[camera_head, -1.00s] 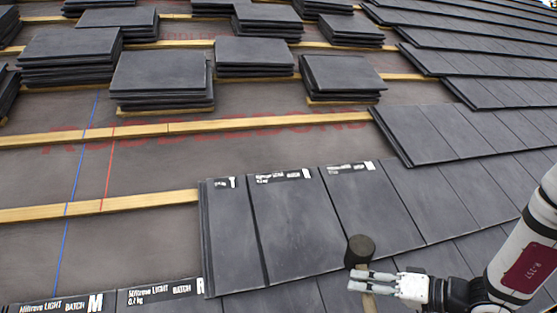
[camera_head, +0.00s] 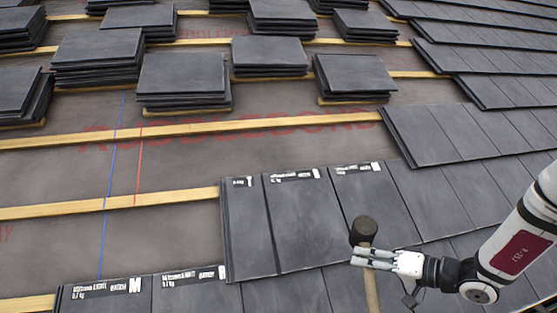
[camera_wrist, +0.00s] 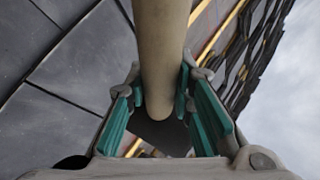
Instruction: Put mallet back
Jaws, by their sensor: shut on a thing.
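The mallet has a dark round head (camera_head: 364,231) and a pale wooden handle (camera_head: 371,290). My gripper (camera_head: 372,259) is shut on the handle just below the head, at the lower right of the head view. The mallet is held with its head up, over the laid tiles. In the wrist view the handle (camera_wrist: 160,60) runs between the green-padded fingers (camera_wrist: 160,108). The dark head (camera_wrist: 168,138) is partly hidden behind the handle and fingers. No holder for the mallet can be made out.
Laid dark tiles (camera_head: 440,135) cover the right side and lower middle. Several tile stacks (camera_head: 182,80) stand on the wooden battens (camera_head: 180,130) at the back. Bare underlay (camera_head: 170,165) with a blue and a red line lies at left.

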